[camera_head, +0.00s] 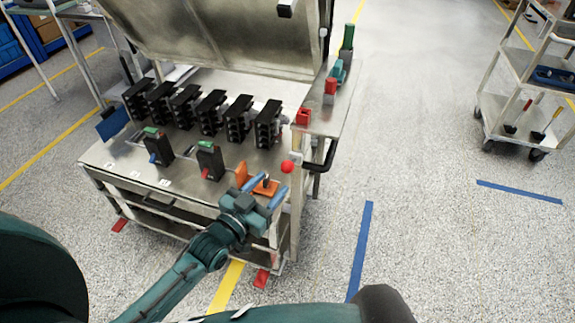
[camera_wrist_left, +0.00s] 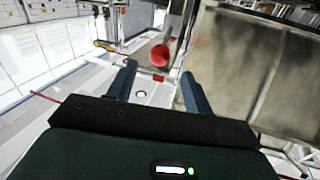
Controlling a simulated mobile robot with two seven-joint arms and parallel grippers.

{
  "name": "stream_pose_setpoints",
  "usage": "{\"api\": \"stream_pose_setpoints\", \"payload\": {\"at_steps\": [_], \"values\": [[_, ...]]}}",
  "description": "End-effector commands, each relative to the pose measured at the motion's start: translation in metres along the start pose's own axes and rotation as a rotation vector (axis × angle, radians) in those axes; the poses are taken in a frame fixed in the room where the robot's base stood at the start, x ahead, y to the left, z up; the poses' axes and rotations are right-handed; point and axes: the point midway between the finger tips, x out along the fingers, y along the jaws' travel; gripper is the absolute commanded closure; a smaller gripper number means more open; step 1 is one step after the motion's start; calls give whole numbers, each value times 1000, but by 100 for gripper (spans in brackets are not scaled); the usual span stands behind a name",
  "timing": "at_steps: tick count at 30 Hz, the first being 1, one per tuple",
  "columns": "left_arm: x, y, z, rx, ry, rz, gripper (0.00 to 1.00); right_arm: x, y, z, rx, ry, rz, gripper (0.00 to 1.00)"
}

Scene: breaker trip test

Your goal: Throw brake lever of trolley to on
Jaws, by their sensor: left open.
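The trolley (camera_head: 165,185) is a metal cart with a raised lid. A red ball knob (camera_head: 287,167), which looks like the end of the brake lever, is at its front right corner. The lever's shaft is not clear. My left gripper (camera_head: 266,190) is open and empty, just in front of and below the knob in the head view. In the left wrist view the red knob (camera_wrist_left: 160,57) shows beyond and between the two open fingers (camera_wrist_left: 160,82), apart from them. My right gripper is out of view.
Black breakers (camera_head: 212,112) stand in a row on the trolley top. A black handle (camera_head: 322,160) sticks out on the right. The floor to the right is clear up to another cart (camera_head: 520,95).

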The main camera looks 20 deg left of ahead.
Motion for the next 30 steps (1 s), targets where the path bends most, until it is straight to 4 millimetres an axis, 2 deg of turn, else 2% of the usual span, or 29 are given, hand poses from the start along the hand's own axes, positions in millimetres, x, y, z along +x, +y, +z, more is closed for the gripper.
{"api": "stream_pose_setpoints", "payload": {"at_steps": [1,6,12,24,30], "values": [[13,0,-2,-1,3,-1,49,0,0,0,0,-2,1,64],[46,0,-1,-1,1,-1,49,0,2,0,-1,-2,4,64],[70,0,0,-1,-1,0,49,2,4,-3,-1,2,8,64],[76,0,1,-1,-2,0,49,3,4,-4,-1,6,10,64],[76,0,1,-1,-2,0,65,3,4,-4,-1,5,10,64]]}}
